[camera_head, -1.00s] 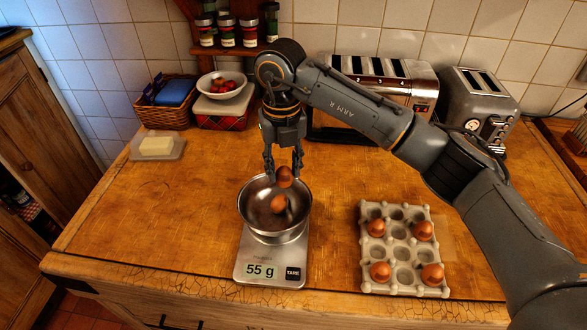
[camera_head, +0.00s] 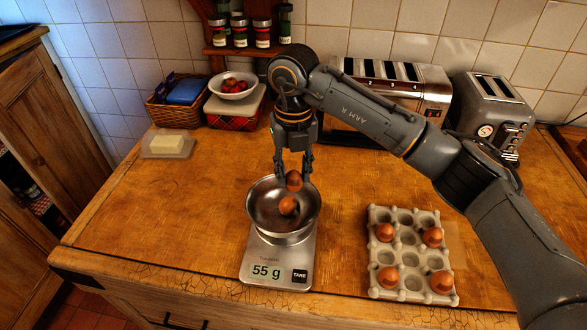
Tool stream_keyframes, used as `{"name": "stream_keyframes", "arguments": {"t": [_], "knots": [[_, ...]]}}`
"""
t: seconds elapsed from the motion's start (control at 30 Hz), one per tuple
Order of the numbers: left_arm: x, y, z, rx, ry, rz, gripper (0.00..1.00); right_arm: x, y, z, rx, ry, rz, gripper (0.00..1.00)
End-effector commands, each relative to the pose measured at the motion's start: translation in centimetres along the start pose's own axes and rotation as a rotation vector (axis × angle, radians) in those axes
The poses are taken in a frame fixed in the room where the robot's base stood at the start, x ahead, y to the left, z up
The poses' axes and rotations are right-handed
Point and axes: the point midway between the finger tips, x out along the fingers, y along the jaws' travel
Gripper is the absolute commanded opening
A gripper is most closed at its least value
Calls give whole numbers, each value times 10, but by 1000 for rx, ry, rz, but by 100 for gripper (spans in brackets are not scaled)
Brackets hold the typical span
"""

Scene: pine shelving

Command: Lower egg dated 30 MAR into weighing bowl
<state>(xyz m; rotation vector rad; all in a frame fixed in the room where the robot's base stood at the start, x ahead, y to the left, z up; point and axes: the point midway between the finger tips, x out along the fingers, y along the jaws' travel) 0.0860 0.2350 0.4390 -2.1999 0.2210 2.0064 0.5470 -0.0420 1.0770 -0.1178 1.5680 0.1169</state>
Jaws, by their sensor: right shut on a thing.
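My right gripper (camera_head: 293,178) points down over the steel weighing bowl (camera_head: 261,212). It is shut on a brown egg (camera_head: 294,182), held at about the height of the bowl's far rim in the picture. The date on this egg cannot be read. Another brown egg (camera_head: 288,205) lies inside the bowl, just below the held one; a small gap or near contact between them is hard to tell. The bowl stands on a kitchen scale (camera_head: 279,278) reading 55 g. My left gripper is out of view.
A grey egg tray (camera_head: 412,254) with several brown eggs and empty cups sits to the right. Toasters (camera_head: 400,95), a bowl of red fruit (camera_head: 232,92), a basket (camera_head: 172,112) and a butter dish (camera_head: 168,144) stand further back. The counter left of the scale is clear.

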Motion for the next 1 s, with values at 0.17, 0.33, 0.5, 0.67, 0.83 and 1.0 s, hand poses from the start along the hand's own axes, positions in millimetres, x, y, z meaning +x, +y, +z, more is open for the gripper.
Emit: {"name": "stream_keyframes", "arguments": {"t": [0.17, 0.33, 0.5, 0.67, 0.83, 1.0], "knots": [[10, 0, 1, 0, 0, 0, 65, 12, 0, 0, 0, 0, 0, 25], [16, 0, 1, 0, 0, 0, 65, 20, 0, 0, 0, -1, 0, 25], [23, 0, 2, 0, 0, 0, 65, 28, 0, 0, 0, -1, 1, 25], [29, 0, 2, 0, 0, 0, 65, 36, 0, 0, 0, -1, 1, 25], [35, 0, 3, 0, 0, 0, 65, 45, 0, 0, 0, 0, 0, 25], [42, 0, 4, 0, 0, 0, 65, 54, 0, 0, 0, 0, 0, 25]]}}
